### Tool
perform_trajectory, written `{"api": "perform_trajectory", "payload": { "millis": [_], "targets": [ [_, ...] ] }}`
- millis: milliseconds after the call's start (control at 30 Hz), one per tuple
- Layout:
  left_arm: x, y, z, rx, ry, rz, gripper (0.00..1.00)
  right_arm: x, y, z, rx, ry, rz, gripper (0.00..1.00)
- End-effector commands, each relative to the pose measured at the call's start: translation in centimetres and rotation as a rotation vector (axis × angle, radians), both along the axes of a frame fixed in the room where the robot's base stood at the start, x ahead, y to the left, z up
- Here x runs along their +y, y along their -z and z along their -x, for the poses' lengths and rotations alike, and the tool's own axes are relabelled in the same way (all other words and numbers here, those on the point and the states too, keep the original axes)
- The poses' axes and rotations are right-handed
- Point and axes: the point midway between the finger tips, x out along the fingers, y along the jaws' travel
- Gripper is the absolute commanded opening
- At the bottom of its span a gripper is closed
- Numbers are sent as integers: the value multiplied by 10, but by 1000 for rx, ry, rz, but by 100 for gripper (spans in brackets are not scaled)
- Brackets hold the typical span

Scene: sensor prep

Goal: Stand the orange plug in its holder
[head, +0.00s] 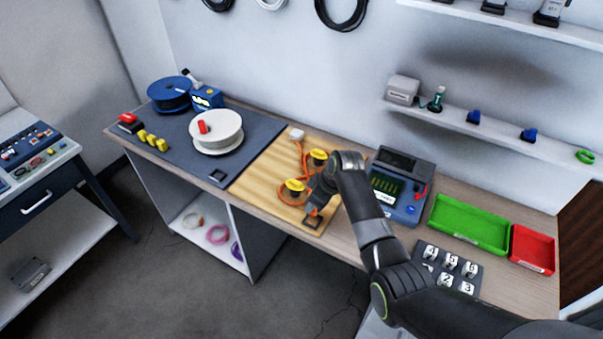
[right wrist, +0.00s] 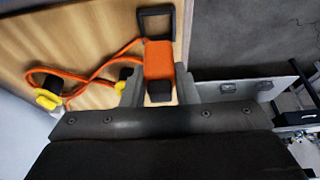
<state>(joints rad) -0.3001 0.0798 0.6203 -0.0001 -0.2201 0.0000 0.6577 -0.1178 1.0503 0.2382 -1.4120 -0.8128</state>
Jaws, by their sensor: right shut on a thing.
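The orange plug (right wrist: 158,60) is between the two fingers of my right gripper (right wrist: 159,88), which is shut on it. In the head view, the gripper (head: 317,203) is over the front edge of the wooden board, and a little orange of the plug (head: 312,210) shows below it. A black square frame, which looks like the holder (head: 312,223), lies at the board's front edge. In the right wrist view the holder (right wrist: 155,12) is just beyond the plug's end; whether they touch I cannot tell. My left gripper is not in view.
An orange cable (right wrist: 105,58) runs from the plug past two yellow-topped black posts (head: 295,186) to a white block (head: 296,134) on the wooden board (head: 262,175). A blue device (head: 399,193), green tray (head: 470,226) and numbered block (head: 447,268) stand to the right.

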Motion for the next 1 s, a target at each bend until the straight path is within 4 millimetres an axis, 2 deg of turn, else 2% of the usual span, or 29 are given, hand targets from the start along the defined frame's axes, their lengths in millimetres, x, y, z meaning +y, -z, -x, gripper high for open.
{"api": "perform_trajectory", "payload": {
  "millis": [167, 700, 1000],
  "targets": [
    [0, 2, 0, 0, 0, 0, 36, 0, 2, 0, 0, 0, 0, 4],
    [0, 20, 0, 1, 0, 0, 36, 0, 28, -1, 0, -1, 0, 4],
    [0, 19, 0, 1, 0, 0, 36, 0, 28, -1, -1, 0, 0, 4]
  ]
}}
